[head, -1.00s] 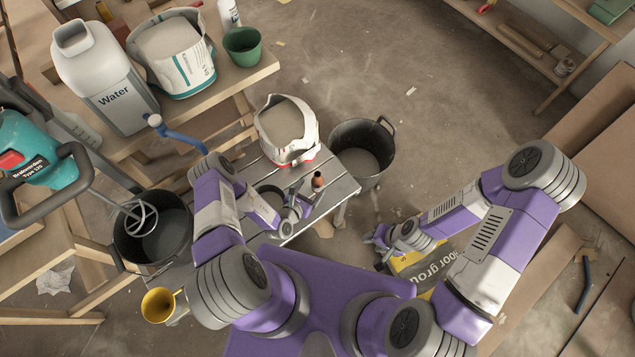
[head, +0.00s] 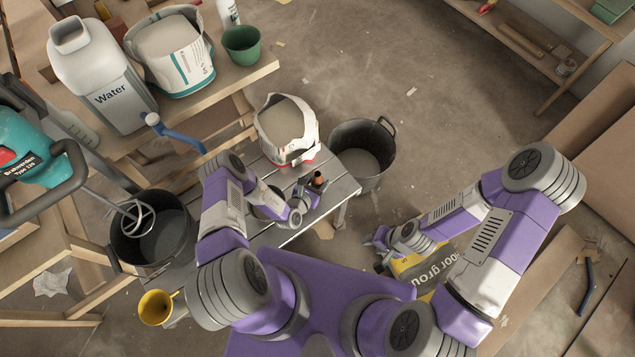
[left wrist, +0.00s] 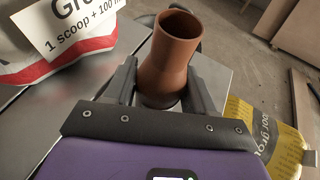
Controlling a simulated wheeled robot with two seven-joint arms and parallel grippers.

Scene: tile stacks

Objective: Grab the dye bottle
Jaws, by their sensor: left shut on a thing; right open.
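The dye bottle (head: 319,180) is a small reddish-brown, open-necked bottle near the right edge of the small grey slatted table (head: 343,188). My left gripper (head: 307,190) is at the bottle. In the left wrist view the bottle (left wrist: 171,58) stands between the two dark fingers of the left gripper (left wrist: 160,88), which are shut on its lower body. The bottle's base is partly hidden by the gripper. My right gripper (head: 378,241) is open and empty, low at the right, near the yellow floor grout bag (head: 408,262).
A white and red grout bag (head: 287,135) stands just behind the bottle on the table. A black bucket (head: 378,135) stands beyond the table's right end. A workbench at the left holds a water canister (head: 95,80) and a green pot (head: 242,46). The floor behind is open.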

